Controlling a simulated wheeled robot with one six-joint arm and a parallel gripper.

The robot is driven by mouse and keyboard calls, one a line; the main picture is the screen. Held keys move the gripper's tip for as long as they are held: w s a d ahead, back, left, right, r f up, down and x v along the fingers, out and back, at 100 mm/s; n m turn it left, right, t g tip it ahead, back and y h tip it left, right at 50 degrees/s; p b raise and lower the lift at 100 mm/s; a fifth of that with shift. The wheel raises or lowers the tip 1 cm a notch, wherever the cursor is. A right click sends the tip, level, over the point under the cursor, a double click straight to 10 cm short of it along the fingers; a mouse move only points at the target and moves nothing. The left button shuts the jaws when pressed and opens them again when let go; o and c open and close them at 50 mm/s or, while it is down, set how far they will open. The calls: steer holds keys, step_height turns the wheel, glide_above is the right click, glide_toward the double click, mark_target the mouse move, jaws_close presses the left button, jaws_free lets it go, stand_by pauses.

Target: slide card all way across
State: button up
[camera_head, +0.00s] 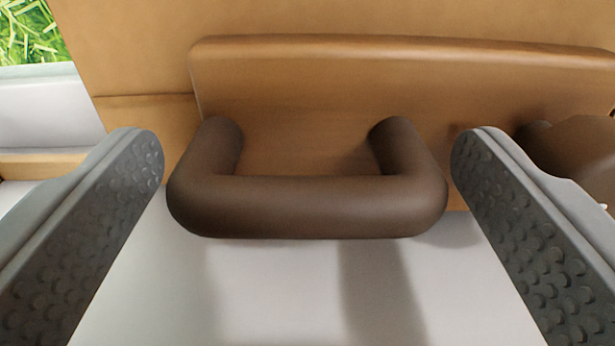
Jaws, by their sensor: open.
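A brown U-shaped handle (310,206) stands out from a tan wooden bar or panel (400,72), which may be the card; I cannot tell for sure. My gripper (308,160) is open, with one grey studded finger on each side of the handle. The left fingertip is close to the handle's left end, and the right fingertip is close to its right end. Nothing is held between the fingers.
A larger tan wooden surface (130,50) lies behind the bar. A second dark brown part (580,150) sits at the right, partly behind my right finger. A pale, smooth surface (290,300) lies below the handle, with shadows on it. Green grass (30,35) shows at the top left.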

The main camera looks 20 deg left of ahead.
steer(key=v, duration=1.7)
